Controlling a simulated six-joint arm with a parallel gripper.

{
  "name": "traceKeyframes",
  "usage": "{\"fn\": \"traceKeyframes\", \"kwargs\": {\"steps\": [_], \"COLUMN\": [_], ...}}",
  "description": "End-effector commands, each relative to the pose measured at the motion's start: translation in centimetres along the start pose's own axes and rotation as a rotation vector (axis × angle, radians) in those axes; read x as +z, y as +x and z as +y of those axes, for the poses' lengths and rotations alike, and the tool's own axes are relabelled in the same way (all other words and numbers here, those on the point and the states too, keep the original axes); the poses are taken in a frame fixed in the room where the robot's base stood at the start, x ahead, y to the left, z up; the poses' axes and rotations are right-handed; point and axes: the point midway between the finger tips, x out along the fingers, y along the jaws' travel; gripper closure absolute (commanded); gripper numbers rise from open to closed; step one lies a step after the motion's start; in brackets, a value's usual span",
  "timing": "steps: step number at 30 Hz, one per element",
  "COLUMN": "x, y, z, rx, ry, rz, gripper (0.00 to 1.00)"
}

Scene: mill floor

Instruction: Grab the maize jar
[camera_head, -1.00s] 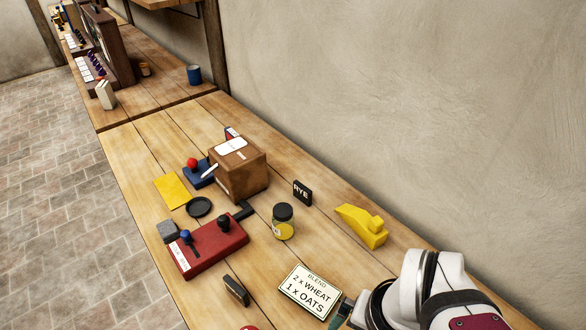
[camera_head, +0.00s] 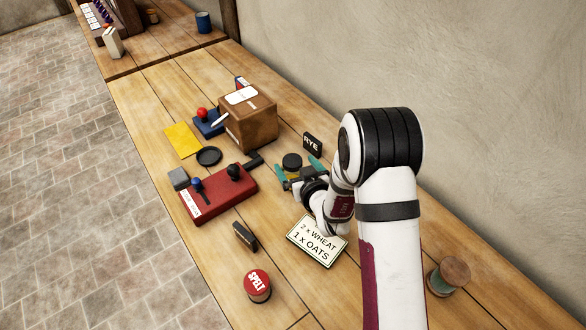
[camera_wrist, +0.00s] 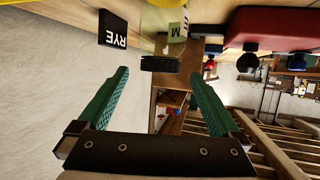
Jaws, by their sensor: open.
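The jar with a black lid (camera_head: 292,162) stands upright on the bench, its body mostly hidden behind my gripper in the head view. In the wrist view, which is upside down, its ribbed black lid (camera_wrist: 160,64) and a pale label with an "M" (camera_wrist: 178,31) show just beyond the fingertips. My gripper (camera_head: 298,172) is open, its green fingers pointing toward the jar, one on each side of the lid in the picture. The wrist view also shows the open fingers (camera_wrist: 160,82) with nothing held. I cannot tell whether either finger touches the jar.
The black RYE sign (camera_head: 312,143) stands close behind the jar. A red lever box (camera_head: 226,200) and a brown box (camera_head: 252,130) are left of it. A wooden-lidded jar (camera_head: 448,275) is at right.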

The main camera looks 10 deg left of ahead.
Motion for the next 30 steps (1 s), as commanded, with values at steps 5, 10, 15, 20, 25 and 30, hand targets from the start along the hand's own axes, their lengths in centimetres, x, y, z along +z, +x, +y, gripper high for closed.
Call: {"fn": "traceKeyframes", "kwargs": {"steps": [5,10,15,20,25,30], "x": [0.1,0.7,0.7,0.7,0.7,0.6], "y": [2.1,5.4,6.8,6.8,6.8,6.7], "z": [0.0,0.0,0.0,0.0,0.0,0.0], "rx": [0.000,-0.001,0.000,0.000,0.000,0.000], "ry": [0.000,0.000,0.000,0.000,0.000,0.000], "rz": [0.000,0.001,-0.001,-0.001,-0.001,-0.001], "gripper": [0.01,0.01,0.01,0.02,0.33,0.64]}}
